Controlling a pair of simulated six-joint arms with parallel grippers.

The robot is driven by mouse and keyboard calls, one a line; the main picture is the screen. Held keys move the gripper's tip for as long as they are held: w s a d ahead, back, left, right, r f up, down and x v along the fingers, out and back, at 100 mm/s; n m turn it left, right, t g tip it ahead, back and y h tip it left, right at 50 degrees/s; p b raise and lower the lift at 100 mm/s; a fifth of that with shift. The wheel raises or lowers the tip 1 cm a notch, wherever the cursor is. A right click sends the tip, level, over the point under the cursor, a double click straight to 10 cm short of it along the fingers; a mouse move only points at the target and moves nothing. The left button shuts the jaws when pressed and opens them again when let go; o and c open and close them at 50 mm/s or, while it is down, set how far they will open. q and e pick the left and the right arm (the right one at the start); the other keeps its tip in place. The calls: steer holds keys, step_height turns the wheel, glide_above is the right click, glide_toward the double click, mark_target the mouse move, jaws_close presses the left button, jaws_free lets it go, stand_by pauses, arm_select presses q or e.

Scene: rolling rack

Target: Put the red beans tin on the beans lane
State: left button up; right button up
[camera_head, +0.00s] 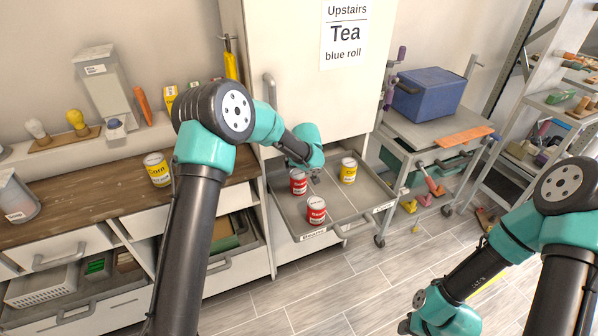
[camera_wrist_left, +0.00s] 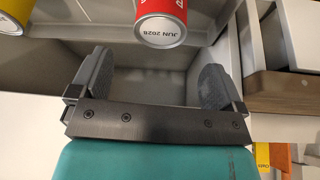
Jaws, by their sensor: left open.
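Two red tins stand on the left lane of a grey pull-out tray (camera_head: 290,213), one at the back (camera_head: 298,182) and one at the front (camera_head: 316,210). The tray's front label (camera_head: 314,236) under them reads Beans. A yellow tin (camera_head: 348,170) stands on the right lane. My left gripper (camera_head: 308,172) is over the back of the tray, behind the tins. In the left wrist view its jaws (camera_wrist_left: 157,70) are open and empty, with a red tin (camera_wrist_left: 161,22) just beyond the fingertips.
A yellow corn tin (camera_head: 157,169) stands on the wooden counter (camera_head: 110,200) at the left. The cabinet (camera_head: 300,75) rises behind the tray. A cart with a blue crate (camera_head: 428,95) stands to the right. The front of the right lane is clear.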

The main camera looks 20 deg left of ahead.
arm_select(q)
steer(key=shift+v, duration=2.2)
